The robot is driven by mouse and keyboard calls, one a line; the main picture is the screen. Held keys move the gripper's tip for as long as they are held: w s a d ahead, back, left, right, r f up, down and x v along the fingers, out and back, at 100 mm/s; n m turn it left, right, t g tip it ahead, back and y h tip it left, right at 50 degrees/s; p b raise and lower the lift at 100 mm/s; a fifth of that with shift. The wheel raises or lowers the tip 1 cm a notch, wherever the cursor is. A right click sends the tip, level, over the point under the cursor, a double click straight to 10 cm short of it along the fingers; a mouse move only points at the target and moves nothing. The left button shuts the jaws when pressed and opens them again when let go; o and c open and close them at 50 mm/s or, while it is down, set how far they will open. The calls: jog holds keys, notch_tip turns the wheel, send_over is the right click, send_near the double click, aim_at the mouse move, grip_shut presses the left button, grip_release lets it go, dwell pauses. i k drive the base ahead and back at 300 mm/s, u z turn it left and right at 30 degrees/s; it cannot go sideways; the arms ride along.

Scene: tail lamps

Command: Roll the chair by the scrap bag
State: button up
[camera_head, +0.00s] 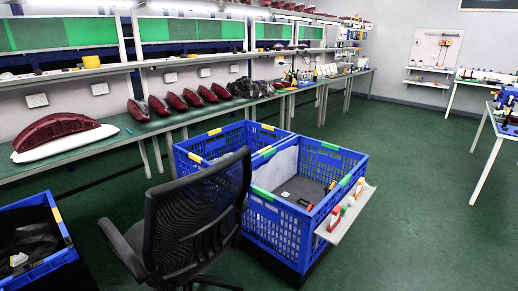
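A black office chair (198,212) with a mesh back and armrests stands in the front middle of the view. Its back partly hides the blue crates behind it, and its lower part is cut off by the bottom edge. A blue crate (70,256) at the lower left holds dark, crumpled material (30,242) with a small whitish piece on it. This may be the scrap bag, but I cannot tell for sure. The chair stands to the right of this crate, with a strip of green floor between them. My gripper is not in view.
Blue crates (334,165) stand right behind the chair; a small shelf (348,217) with bottles juts from one. A long green workbench (95,147) with red tail lamps runs along the left wall. Tables (487,165) stand at far right. Green floor (420,220) is clear on the right.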

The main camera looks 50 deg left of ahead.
aim_at(169, 249)
jog(key=i, duration=0.95)
jog(key=u, duration=3.05)
jog(key=i, duration=1.3)
jog(key=z, duration=1.55)
